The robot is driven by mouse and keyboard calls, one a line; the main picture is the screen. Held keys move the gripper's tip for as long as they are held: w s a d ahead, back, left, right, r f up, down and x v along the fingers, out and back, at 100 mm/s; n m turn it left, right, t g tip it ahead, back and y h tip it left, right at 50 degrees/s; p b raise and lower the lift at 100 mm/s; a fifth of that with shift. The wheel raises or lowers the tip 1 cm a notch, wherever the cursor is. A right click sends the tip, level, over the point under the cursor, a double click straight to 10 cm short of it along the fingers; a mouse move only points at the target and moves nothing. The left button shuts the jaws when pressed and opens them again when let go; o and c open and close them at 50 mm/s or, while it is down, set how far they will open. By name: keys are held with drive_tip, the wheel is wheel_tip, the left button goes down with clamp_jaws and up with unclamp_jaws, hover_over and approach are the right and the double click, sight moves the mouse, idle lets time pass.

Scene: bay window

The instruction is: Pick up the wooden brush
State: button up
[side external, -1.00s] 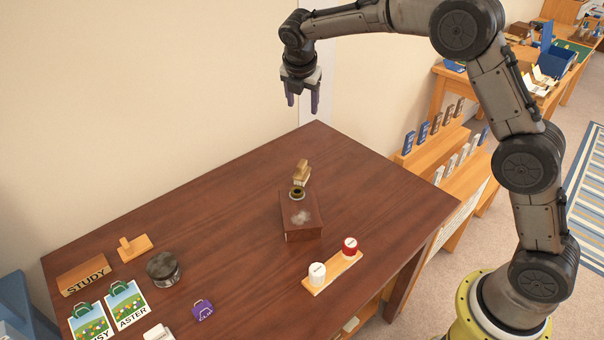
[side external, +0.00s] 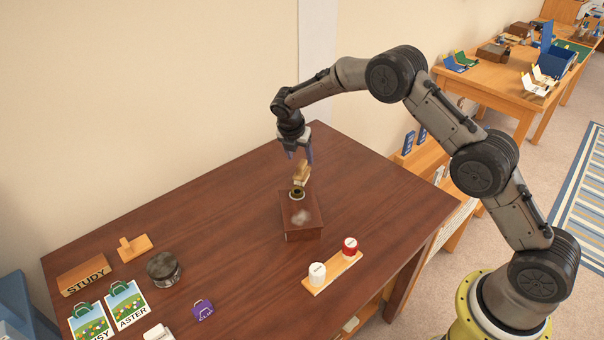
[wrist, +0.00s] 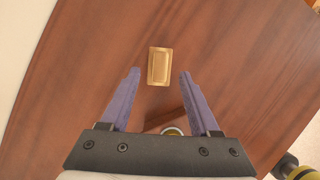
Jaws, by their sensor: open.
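A tan wooden block, which I take for the wooden brush (side external: 302,175), is on the brown table beyond the far end of a dark box. In the wrist view the brush (wrist: 160,66) shows from above as a small rectangle, apart from the box. My gripper (side external: 301,158) points down just above the brush in the side view. Its purple fingers (wrist: 160,74) are open and empty, spread to either side of the brush in the wrist view. The brush's underside is hidden.
The dark box (side external: 302,218) carries a brass-coloured ring (side external: 297,194) at its far end. A wooden rack (side external: 332,272) with a white and a red spool stands nearer. A dark round jar (side external: 163,268), wooden stand (side external: 134,247) and cards are at left. The wall borders the table's back.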

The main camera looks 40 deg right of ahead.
sight(302, 163)
drive_tip(key=x, duration=0.5)
clamp_jaws()
idle(0.4)
